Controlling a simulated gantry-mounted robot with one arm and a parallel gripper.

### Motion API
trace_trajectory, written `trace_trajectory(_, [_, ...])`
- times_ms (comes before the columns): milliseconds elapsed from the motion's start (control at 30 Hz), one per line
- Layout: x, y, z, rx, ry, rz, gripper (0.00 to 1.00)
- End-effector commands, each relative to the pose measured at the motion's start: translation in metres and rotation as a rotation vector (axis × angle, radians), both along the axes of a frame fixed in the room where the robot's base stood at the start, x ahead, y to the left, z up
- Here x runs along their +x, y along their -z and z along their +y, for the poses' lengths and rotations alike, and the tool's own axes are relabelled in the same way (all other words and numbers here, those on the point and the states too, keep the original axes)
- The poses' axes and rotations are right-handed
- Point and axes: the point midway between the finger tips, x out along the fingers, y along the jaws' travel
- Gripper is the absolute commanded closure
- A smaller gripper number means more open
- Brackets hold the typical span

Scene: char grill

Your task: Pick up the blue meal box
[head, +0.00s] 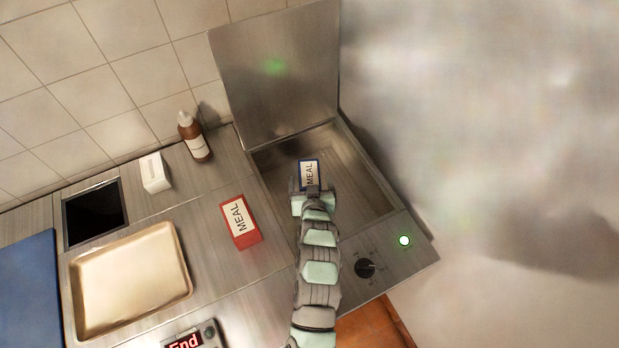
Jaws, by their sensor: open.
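The blue meal box (308,173) has a white face marked MEAL and a blue border. It is over the open grill basin (351,173) in the head view, in the basin's left part. My gripper (312,189) is at the near end of the box, with my arm reaching up from the bottom of the picture. The gripper is open. It overlaps the box's lower edge, and the fingertips are hard to make out. I cannot tell whether they touch the box or sit around it.
A red meal box (240,221) stands on the counter left of the basin. A beige tray (186,262), a brown bottle (194,137) and a white container (154,172) are farther left. The raised metal lid (280,90) stands behind the basin.

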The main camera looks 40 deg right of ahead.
Motion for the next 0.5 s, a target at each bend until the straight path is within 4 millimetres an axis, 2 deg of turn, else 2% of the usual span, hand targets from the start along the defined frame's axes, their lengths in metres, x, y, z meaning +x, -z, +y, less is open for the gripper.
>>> trace_trajectory(500, [0.031, 0.020, -0.026, -0.001, 0.000, -0.001, 0.13])
